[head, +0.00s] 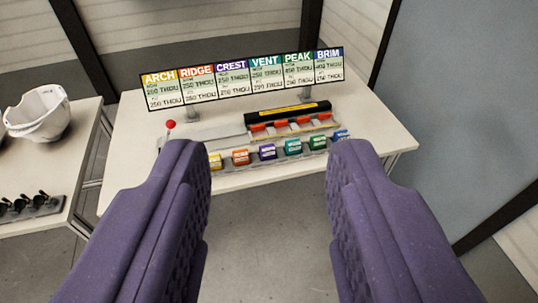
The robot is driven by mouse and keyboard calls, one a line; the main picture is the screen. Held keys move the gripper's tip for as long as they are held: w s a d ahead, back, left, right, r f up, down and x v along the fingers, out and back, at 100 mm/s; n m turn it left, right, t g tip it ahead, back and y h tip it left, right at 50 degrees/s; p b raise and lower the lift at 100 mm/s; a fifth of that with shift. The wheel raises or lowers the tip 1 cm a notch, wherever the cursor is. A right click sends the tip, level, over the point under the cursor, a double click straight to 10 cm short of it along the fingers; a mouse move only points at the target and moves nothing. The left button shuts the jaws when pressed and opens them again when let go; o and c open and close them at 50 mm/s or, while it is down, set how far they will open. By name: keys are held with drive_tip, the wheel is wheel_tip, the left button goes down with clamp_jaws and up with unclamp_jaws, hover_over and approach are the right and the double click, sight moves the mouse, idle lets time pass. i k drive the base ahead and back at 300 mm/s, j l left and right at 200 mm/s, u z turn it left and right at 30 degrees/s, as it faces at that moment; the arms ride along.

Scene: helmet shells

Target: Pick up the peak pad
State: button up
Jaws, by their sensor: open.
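The peak pad appears to be the small green block (317,143) in the front row on the white table, second from the right. Its colour matches the green PEAK heading on the sign (297,73). My gripper (268,152) is open, with its two purple fingers wide apart in the foreground. The row of blocks shows in the gap between the fingers, beyond them, and nothing is held. The green block is right of the gap's middle, near the right finger.
Beside the green block are a teal block (293,147) and the blue block (341,134). Purple, orange and yellow blocks lie further left. Behind stands a black bar (287,113) above orange pieces. A red-knobbed lever (170,125) is at left. A white helmet shell (38,114) sits on another table.

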sight(317, 141)
drive_tip(key=i+l, duration=0.3)
drive_tip(key=i, duration=0.15)
drive_tip(key=i+l, duration=0.25)
drive_tip(key=i, duration=0.2)
drive_tip(key=i+l, duration=0.3)
drive_tip(key=i, duration=0.15)
drive_tip(key=i+l, duration=0.25)
drive_tip(key=i, duration=0.2)
drive_tip(key=i+l, duration=0.3)
drive_tip(key=i, duration=0.2)
